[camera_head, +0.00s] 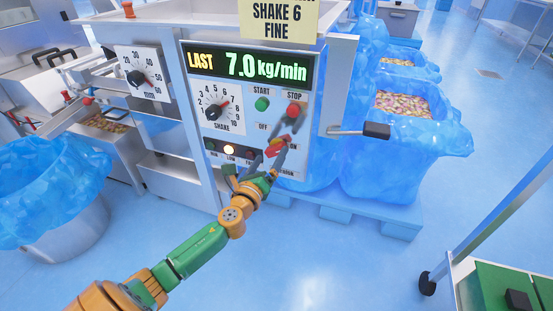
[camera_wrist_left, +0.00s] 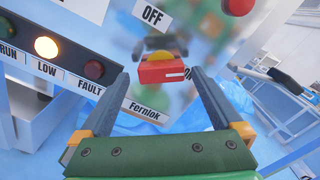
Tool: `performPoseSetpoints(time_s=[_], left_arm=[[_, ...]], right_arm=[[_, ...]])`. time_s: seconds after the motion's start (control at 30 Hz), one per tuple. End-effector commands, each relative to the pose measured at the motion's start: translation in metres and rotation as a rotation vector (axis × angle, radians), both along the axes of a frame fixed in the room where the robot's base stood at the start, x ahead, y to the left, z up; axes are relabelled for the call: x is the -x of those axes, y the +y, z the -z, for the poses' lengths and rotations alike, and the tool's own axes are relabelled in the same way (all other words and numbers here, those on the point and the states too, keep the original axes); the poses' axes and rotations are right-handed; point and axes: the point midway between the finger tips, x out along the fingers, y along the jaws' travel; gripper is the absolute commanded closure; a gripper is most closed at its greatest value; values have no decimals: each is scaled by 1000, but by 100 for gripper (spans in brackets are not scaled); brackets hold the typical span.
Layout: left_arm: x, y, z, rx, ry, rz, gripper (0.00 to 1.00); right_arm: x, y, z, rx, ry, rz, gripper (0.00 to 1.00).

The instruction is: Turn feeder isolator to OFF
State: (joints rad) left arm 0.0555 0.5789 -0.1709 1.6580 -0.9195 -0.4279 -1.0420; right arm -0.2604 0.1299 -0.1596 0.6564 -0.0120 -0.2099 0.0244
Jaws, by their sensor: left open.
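The feeder isolator is a red handle (camera_head: 275,147) with a yellow part, on the front of the control panel (camera_head: 247,105). In the head view it lies slantwise, its right end towards the partly hidden ON label. The OFF label (camera_head: 263,126) is above and left of it. In the left wrist view the red handle (camera_wrist_left: 162,73) is between the fingertips, ahead of my left gripper. My left gripper (camera_head: 279,143) is open, a finger on each side of the handle in view; contact cannot be told. My right gripper is out of view.
Above the handle are a green START button (camera_head: 262,103) and a red STOP button (camera_head: 293,110). RUN, LOW and FAULT lamps (camera_wrist_left: 46,47) sit to the left, the LOW one lit. A black-ended lever (camera_head: 376,130) sticks out at right. Blue-lined bins (camera_head: 405,130) stand beyond.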

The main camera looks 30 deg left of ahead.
Motion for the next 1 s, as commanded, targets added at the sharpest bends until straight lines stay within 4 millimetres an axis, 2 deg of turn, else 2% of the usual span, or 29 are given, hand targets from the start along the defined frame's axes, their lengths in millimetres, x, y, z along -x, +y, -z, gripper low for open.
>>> performPoseSetpoints(time_s=[0.1, 0.2, 0.47, 0.57, 0.77, 1.0], left_arm=[[-15, 4, 1, 1, -1, -2, 0], [-22, 5, 1, 2, 0, 1, 0], [-24, 6, 1, 3, 1, 0, 0], [-24, 6, 1, 3, 1, 0, 22], [-24, 6, 1, 3, 1, 0, 76], [-24, 6, 1, 25, -3, 0, 76]], right_arm=[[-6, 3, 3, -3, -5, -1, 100], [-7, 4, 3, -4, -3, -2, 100], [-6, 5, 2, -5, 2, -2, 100], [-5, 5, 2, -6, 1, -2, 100], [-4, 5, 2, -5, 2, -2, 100], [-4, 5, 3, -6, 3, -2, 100]])
